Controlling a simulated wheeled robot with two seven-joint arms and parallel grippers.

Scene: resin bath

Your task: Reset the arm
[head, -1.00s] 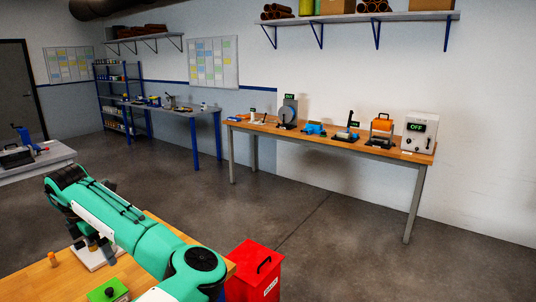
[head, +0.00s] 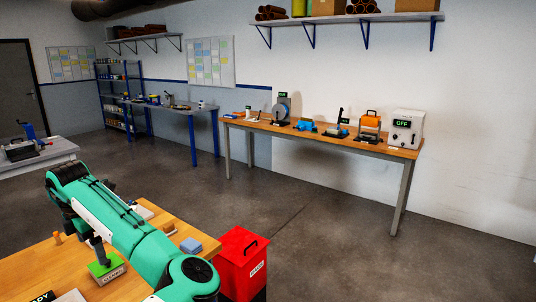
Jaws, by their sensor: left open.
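My green left arm (head: 126,232) comes in over the wooden bench at the lower left, bent at a raised elbow. The left gripper (head: 97,248) is low behind the arm, above the bench near the green-topped block. It is mostly hidden, but looks open and empty. My right gripper is out of the picture.
The near bench (head: 200,238) holds the green-topped block (head: 111,272), a small wooden peg (head: 57,238) and a blue block (head: 190,245). A red bin (head: 240,270) stands beside it. A long table (head: 340,140) with several devices lies along the wall. The floor between is clear.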

